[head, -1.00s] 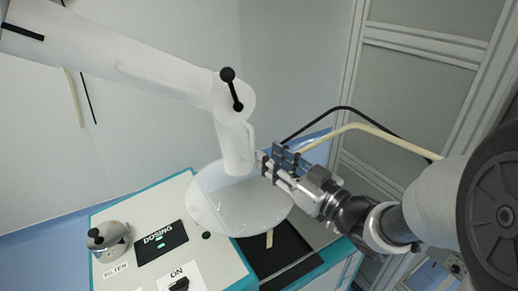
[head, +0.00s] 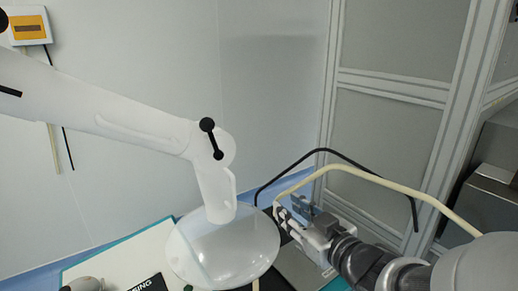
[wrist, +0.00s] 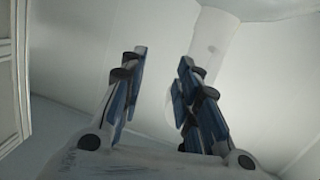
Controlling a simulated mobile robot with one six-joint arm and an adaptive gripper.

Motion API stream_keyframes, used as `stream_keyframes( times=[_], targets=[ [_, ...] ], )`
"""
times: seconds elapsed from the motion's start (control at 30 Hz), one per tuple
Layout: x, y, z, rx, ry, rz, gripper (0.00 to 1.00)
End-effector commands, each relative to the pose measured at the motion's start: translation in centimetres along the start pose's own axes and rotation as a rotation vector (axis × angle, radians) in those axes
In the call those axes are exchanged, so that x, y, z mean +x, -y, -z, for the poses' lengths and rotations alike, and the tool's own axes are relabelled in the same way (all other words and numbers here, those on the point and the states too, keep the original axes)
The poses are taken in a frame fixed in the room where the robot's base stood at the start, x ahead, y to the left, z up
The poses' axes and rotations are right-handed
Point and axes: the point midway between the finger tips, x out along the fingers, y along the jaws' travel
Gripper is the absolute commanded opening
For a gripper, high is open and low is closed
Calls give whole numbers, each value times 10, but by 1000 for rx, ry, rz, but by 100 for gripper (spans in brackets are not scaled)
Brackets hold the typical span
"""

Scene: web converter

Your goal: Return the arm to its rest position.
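My gripper (head: 287,212) is open and empty in the head view, at the right of the white extraction arm (head: 120,115) and its clear dish-shaped hood (head: 222,252). A gap shows between the fingertips and the hood's neck. In the wrist view my gripper (wrist: 162,75) has its two blue-padded fingers wide apart with nothing between them. Part of a white tube (wrist: 208,45) shows behind the right finger; I cannot tell how far off it is.
A machine top (head: 115,258) with a "DOSING" label (head: 147,284) lies below the hood, partly cut off. A black hose (head: 345,160) and a cream hose (head: 390,183) arch behind my gripper. Grey cabinet panels (head: 395,120) stand at the right.

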Motion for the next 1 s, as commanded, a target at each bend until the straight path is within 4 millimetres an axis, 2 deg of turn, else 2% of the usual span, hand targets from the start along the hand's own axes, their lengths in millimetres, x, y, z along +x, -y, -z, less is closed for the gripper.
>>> stream_keyframes(
  times=[0.1,0.2,0.3,0.37,0.47,0.6,0.7,0.83,1.0],
  targets=[
    [-21,-31,-4,-28,143,-183,30],
    [-48,-49,-14,-10,275,-313,30],
    [-82,-55,-27,38,411,-411,30],
    [-105,-51,-36,78,494,-451,30],
    [-143,-34,-53,159,635,-484,30],
    [-193,8,-74,279,818,-460,30],
    [-221,39,-83,348,918,-411,30],
    [-243,68,-90,399,1002,-355,30],
    [-253,81,-92,419,1037,-327,30]
  ],
)
